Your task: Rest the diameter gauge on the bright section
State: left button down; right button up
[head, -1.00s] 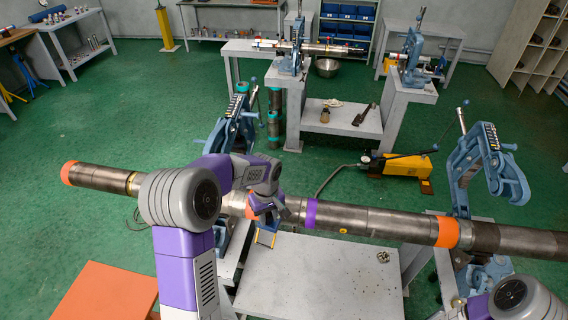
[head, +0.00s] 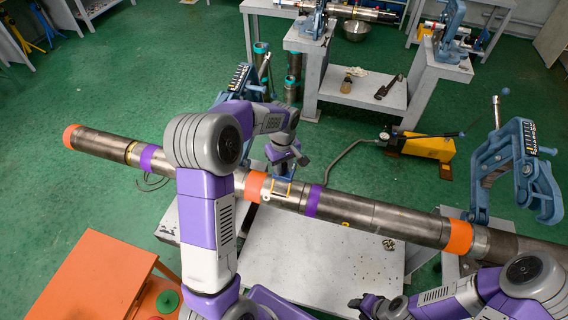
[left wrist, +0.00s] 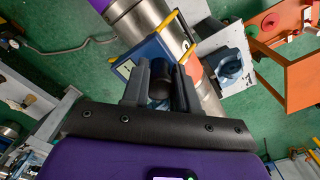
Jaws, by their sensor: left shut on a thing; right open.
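The diameter gauge shows in the left wrist view as a blue plate (left wrist: 143,56) with yellow arms, lying across the pipe. My left gripper (left wrist: 161,75) is shut on its dark handle. In the head view, the gauge's yellow arms (head: 290,188) show at the bright section (head: 299,197) of the long pipe, between an orange band and a purple band. My left gripper (head: 291,158) is just behind the pipe there. Whether the gauge bears fully on the pipe cannot be told. My right gripper (head: 363,303) is open and empty at the bottom, in front of the pipe.
The pipe (head: 385,219) spans the view in blue vises; the right vise (head: 525,165) stands open-framed above it. A grey table (head: 300,265) lies below. An orange table (head: 90,275) is at lower left. A yellow pump (head: 425,146) is on the floor behind.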

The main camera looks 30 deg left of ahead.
aim_at(284, 179)
pick_arm(q)
jog(key=shift+w+f+b, duration=0.15)
jog(key=shift+f+b, duration=1.95)
jog(key=shift+f, duration=1.1)
jog(key=shift+f, duration=0.4)
jog(key=c, duration=0.8)
grip_release()
jog(key=shift+r+p, duration=2.35)
jog(key=shift+r, duration=1.2)
